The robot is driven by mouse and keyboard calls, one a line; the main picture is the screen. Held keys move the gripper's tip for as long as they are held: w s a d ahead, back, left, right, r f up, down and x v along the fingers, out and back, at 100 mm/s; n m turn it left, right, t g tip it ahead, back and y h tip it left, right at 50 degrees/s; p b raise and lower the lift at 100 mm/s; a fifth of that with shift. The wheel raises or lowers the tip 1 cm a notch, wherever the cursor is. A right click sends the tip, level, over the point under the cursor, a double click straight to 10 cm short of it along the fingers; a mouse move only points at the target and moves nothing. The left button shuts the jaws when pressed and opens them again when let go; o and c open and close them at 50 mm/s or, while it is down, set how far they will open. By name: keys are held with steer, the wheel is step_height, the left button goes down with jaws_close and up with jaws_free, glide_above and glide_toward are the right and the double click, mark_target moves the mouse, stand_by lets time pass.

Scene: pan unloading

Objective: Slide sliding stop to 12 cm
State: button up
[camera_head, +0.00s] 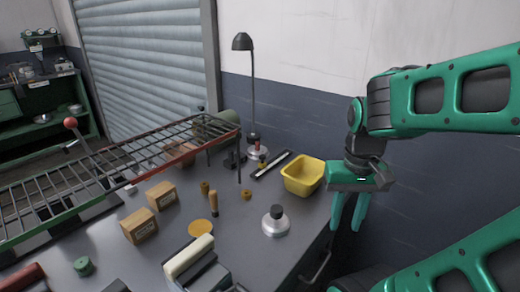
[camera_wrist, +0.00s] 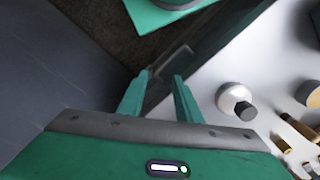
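What looks like the sliding stop (camera_head: 262,162) is a small piece with a red top at the left part of a dark rail with a pale scale strip (camera_head: 278,163). The scale marks are too small to read. My gripper (camera_head: 347,212) hangs fingers down past the bench's right edge, to the right of the rail and apart from it. Its two fingers are spread and empty, and they also show in the wrist view (camera_wrist: 160,78). The rail does not clearly show in the wrist view.
A yellow bin (camera_head: 303,177) stands between my gripper and the rail. A silver round piece with a black knob (camera_head: 275,222) sits near the bench edge. A lamp (camera_head: 252,90) stands behind the rail. A wire rack (camera_head: 130,165), boxes and small parts occupy the left.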

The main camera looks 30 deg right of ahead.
steer(key=shift+o, duration=0.7)
step_height(320, 180, up, 11)
steer(key=n, duration=0.2)
glide_above(262, 155)
step_height(262, 155, down, 10)
steer(key=shift+r, duration=0.1)
